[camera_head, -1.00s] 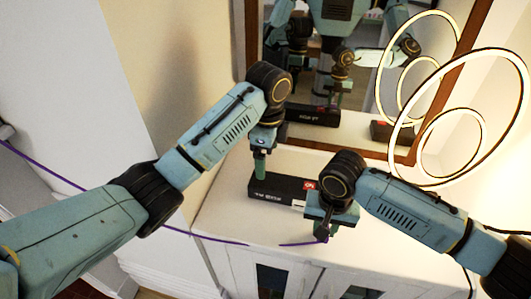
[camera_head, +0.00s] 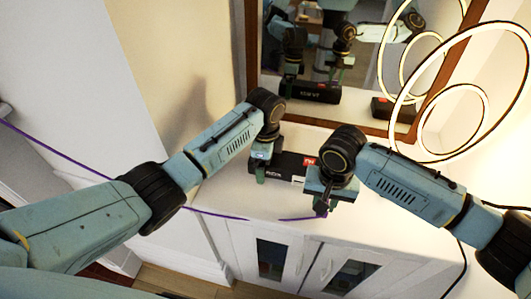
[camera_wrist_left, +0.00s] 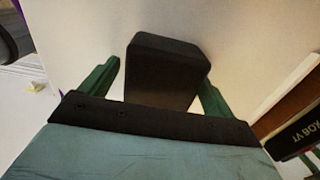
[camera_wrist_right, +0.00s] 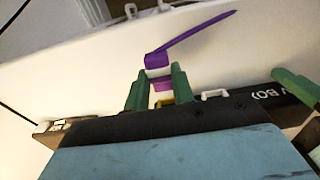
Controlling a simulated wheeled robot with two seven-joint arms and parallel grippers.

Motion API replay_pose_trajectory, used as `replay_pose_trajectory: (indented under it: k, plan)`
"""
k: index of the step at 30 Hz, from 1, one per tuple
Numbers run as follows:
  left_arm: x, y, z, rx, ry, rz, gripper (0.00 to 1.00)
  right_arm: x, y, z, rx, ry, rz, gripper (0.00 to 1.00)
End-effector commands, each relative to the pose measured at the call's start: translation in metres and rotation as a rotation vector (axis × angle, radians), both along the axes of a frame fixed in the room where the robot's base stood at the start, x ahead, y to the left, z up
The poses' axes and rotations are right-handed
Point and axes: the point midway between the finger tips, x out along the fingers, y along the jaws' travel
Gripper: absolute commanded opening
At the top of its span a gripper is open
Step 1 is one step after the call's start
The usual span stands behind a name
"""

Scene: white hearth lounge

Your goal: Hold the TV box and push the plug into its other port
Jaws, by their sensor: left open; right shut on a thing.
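The black TV box (camera_head: 291,163) lies on the white cabinet top, with white lettering and a red patch. My left gripper (camera_head: 263,172) is down at its left end. In the left wrist view my left gripper (camera_wrist_left: 160,76) is open, with one finger on each side of the TV box (camera_wrist_left: 168,62); contact cannot be told. My right gripper (camera_head: 321,206) is shut on the purple plug (camera_wrist_right: 157,64), in front of the box's right part. In the right wrist view a white port-like frame (camera_wrist_right: 214,93) and a yellow part near the fingers show beside the box.
The white cabinet top (camera_head: 225,190) is mostly clear left of the box. A wood-framed mirror (camera_head: 330,122) stands behind, reflecting box and arms. Glowing ring lamps (camera_head: 398,130) stand at the right. The purple cable (camera_head: 60,155) runs off left.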

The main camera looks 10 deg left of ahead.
Motion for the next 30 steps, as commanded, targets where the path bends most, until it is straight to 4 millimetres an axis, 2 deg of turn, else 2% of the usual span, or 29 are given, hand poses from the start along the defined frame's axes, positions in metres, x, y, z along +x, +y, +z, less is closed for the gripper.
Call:
replay_pose_trajectory:
  k: [8,22,30]
  plan:
    - [0.0000,-0.0003,-0.0012,0.000,-0.001,-0.001,0.89,0.0000,0.0000,0.0001,0.000,0.000,0.000,0.03]
    - [0.0002,-0.0004,-0.0008,0.000,-0.001,0.000,0.28,0.0000,0.0001,0.0001,0.000,0.000,0.000,0.03]
    - [0.0004,-0.0004,-0.0005,-0.001,-0.001,0.000,0.26,0.0000,0.0001,0.0001,0.000,0.000,0.000,0.03]
